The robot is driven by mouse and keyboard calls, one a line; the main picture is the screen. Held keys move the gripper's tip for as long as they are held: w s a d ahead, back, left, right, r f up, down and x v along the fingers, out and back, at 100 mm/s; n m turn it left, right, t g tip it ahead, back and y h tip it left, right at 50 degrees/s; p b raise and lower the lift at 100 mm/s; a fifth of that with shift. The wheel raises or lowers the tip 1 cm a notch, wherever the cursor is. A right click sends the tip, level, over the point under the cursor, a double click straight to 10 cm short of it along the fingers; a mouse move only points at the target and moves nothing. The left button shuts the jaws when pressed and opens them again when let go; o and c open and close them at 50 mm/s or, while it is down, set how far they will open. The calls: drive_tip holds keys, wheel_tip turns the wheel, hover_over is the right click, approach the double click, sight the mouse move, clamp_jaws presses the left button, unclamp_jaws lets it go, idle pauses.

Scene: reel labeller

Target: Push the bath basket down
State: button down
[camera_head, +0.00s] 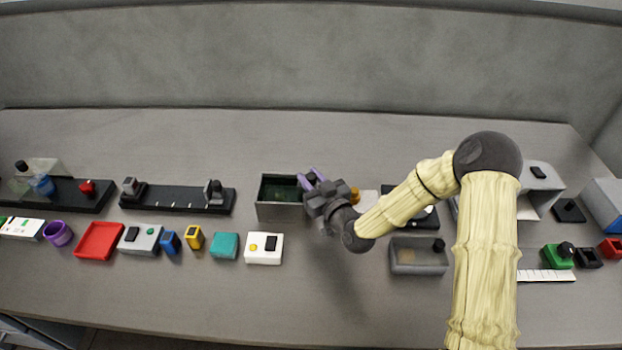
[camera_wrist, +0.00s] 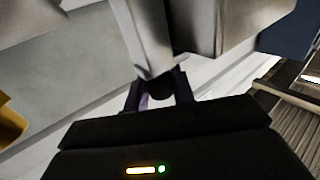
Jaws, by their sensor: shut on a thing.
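The bath (camera_head: 281,212) is an open grey box with dark green inside, left of my arm in the head view. My gripper (camera_head: 311,177) is at its right end, with purple fingers. In the wrist view my gripper (camera_wrist: 163,92) is shut on a dark round knob (camera_wrist: 167,84), which looks like the bath basket's handle. A pale upright post (camera_wrist: 140,35) stands right beyond the knob. The basket's body is not clear in either view, so I cannot tell how deep it sits.
A white box with a yellow button (camera_head: 264,248) stands in front of the bath. A black rail (camera_head: 178,200) lies to its left. A grey tray with a black knob (camera_head: 418,257) is to the right, near my arm. The table behind the bath is clear.

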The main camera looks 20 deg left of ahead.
drive_tip(key=c, duration=1.2)
unclamp_jaws()
drive_tip(key=shift+f, duration=0.4)
drive_tip(key=shift+r, duration=0.1)
drive_tip(key=shift+s+d, duration=0.1)
drive_tip(key=p+v, duration=0.6)
drive_tip(key=v, duration=1.1)
drive_tip(key=shift+s+d, duration=0.1)
